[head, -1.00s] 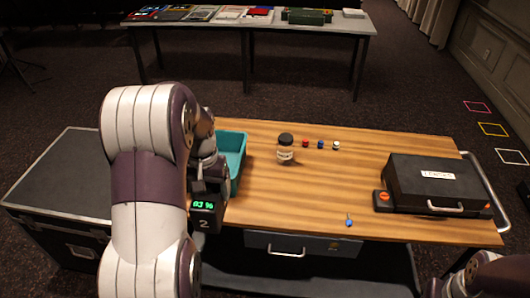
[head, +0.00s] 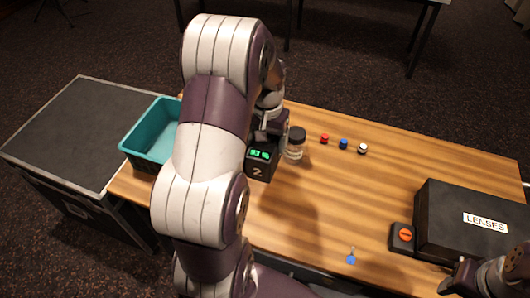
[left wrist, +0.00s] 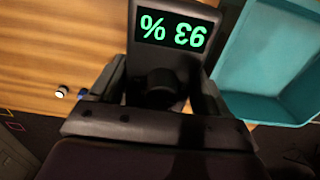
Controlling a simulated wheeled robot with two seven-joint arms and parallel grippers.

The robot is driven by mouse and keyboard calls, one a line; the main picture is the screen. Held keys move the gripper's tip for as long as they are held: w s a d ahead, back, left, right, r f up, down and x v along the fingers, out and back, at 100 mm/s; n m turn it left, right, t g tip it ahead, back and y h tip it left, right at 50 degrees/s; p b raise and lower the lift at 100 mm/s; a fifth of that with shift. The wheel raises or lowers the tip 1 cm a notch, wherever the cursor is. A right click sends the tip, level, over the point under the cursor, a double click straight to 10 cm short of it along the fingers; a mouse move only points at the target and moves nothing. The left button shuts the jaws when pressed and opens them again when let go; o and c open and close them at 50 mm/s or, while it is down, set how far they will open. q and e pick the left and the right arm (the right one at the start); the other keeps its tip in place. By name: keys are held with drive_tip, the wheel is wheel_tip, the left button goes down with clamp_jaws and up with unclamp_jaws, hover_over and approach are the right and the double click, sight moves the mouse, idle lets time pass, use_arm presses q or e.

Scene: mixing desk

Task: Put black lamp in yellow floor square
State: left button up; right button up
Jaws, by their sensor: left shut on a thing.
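A black lamp (head: 259,159) with a green 93 % display and a white "2" hangs in my left gripper, left of the jar. In the left wrist view my left gripper (left wrist: 155,88) is shut on the lamp's dark top part, with the lamp's display (left wrist: 171,33) beyond it. I cannot tell whether the lamp touches the desk. My right gripper (head: 458,272) is partly in view at the lower right, and its jaws are unclear. The yellow floor square is outside the head view.
A teal bin (head: 150,132) stands left of my arm. A dark-lidded jar (head: 295,145) is close to the lamp's right. A black LENSES case (head: 470,222) fills the desk's right.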

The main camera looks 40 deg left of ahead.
use_arm(q)
drive_tip(key=d+b, duration=0.2)
drive_tip(key=d, duration=0.7)
drive_tip(key=a+f, duration=0.2)
drive_tip(key=a, duration=0.1)
drive_tip(key=s+a+f+p, duration=0.1)
drive_tip(key=a+f, duration=0.1)
drive_tip(key=a, duration=0.2)
drive_tip(key=a+f, duration=0.1)
drive_tip(key=a, duration=0.3)
drive_tip(key=shift+s+f, duration=0.25)
drive_tip(key=shift+f, duration=0.15)
wheel_tip(320, 180, down, 3)
drive_tip(key=shift+s+f+p, duration=0.1)
drive_tip(key=shift+f+p, duration=0.05)
drive_tip(key=shift+p, duration=0.3)
drive_tip(key=shift+f, duration=0.45)
drive_tip(key=shift+f, duration=0.1)
drive_tip(key=o, duration=1.9)
drive_tip(key=shift+c, duration=0.2)
